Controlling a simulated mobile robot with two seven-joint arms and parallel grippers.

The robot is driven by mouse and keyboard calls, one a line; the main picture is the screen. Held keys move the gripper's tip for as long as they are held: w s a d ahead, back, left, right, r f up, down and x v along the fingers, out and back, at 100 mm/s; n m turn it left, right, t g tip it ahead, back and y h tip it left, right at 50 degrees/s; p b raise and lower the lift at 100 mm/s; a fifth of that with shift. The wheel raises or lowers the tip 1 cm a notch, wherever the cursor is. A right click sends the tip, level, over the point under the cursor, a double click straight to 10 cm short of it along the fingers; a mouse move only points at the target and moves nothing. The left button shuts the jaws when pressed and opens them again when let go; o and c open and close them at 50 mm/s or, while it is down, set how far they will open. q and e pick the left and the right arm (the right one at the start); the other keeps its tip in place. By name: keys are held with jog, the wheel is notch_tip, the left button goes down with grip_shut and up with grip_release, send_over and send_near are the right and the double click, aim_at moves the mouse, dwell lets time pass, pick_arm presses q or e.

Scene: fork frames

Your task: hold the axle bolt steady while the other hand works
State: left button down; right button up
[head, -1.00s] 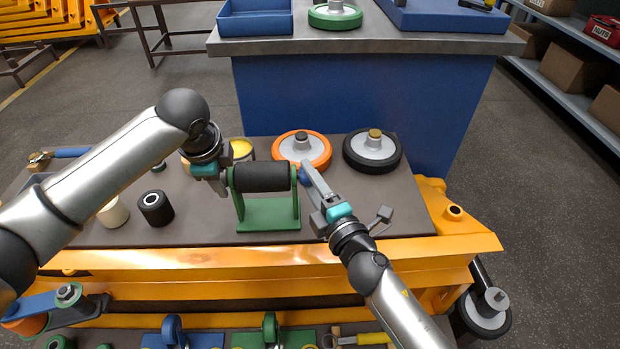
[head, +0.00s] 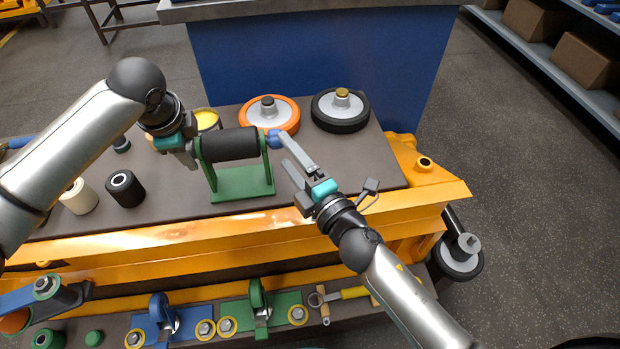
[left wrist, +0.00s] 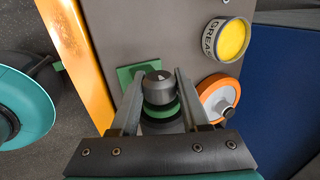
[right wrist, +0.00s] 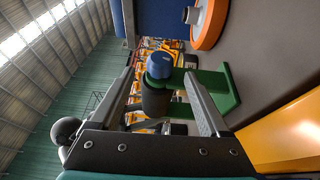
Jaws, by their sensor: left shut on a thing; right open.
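A green fork (head: 243,182) stands on the bench with a black roller (head: 231,144) between its arms. The axle bolt's grey head (left wrist: 158,86) sits between the fingers of my left gripper (head: 193,146), which is shut on it at the fork's left side. In the head view that gripper hides the bolt head. A blue nut (right wrist: 159,65) is at the bolt's other end; it also shows in the head view (head: 273,138). My right gripper (head: 284,153) is open and empty, its fingers apart close to the nut. The bolt's shaft is hidden inside the roller.
An orange wheel (head: 288,109) and a black wheel (head: 341,124) lie behind the fork. A grease tin (left wrist: 226,40) stands behind my left gripper. A black roller (head: 126,189) and a cream one (head: 78,197) stand at left. The bench right of the fork is mostly clear.

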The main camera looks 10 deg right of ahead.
pick_arm(q)
jog(key=shift+s+f, duration=0.1)
pick_arm(e)
jog(key=v, duration=0.8)
jog(key=v, duration=1.2)
jog(key=shift+a+r, duration=0.1)
pick_arm(q)
jog(key=shift+c, duration=1.5)
grip_release()
jog(key=p+v, duration=0.8)
jog(key=v, duration=0.7)
jog(key=shift+r, duration=0.2)
pick_arm(e)
notch_tip(320, 180, up, 8)
jog(key=shift+r, duration=0.2)
